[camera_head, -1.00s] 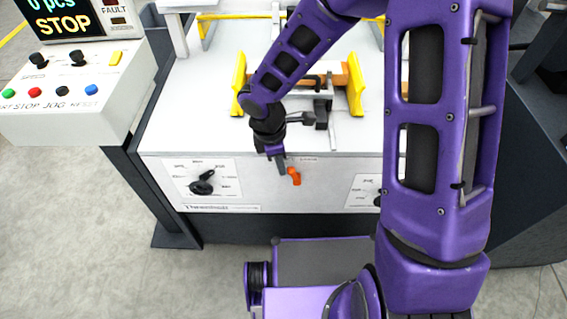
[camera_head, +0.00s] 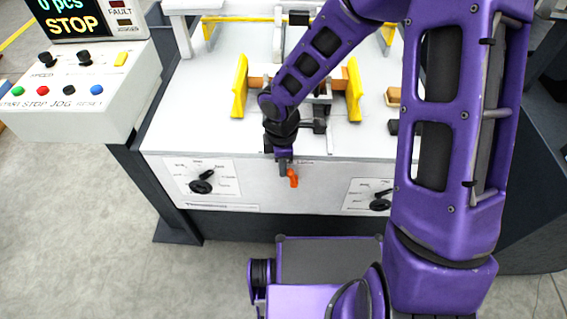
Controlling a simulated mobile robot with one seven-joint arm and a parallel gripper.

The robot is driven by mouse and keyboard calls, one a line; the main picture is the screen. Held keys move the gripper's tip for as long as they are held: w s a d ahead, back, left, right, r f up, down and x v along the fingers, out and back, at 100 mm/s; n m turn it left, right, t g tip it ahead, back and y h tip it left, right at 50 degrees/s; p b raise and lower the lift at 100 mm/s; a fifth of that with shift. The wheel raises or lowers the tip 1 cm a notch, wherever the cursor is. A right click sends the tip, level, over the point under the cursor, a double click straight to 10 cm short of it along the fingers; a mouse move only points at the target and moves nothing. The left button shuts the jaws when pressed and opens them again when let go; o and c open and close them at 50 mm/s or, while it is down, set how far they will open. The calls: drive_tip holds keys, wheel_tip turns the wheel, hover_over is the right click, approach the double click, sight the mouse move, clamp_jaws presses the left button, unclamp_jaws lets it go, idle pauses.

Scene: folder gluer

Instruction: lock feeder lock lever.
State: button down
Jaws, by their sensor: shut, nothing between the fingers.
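A small orange lever (camera_head: 293,178) sits on the front panel of the machine, between two dials, and its handle hangs downward. I take it to be the feeder lock lever. My gripper (camera_head: 283,172) is shut and empty, fingers pointing down, just left of the lever at the panel's top edge. In this view it is close to the lever or touching it; I cannot tell which. The lever's upper part is partly hidden by the gripper.
Two black dials, left (camera_head: 201,183) and right (camera_head: 380,201), flank the lever. Yellow side guides (camera_head: 240,88) stand on the white table (camera_head: 185,115). A control box (camera_head: 85,95) with buttons is at left; its screen (camera_head: 68,20) reads STOP. Floor is clear at front left.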

drive_tip(key=shift+d+r+y+p, duration=0.4)
drive_tip(key=shift+d+y+p, duration=0.35)
drive_tip(key=shift+p, duration=0.35)
drive_tip(key=shift+d+f+p, duration=0.15)
drive_tip(key=shift+d+p, duration=0.7)
drive_tip(key=shift+d, duration=0.45)
drive_tip(key=shift+s+d, duration=0.1)
drive_tip(key=shift+d, duration=0.15)
drive_tip(key=shift+a, duration=0.2)
wheel_tip(320, 180, up, 12)
drive_tip(key=s+p, duration=0.1)
drive_tip(key=shift+d+f, duration=0.2)
drive_tip(key=shift+d, duration=0.2)
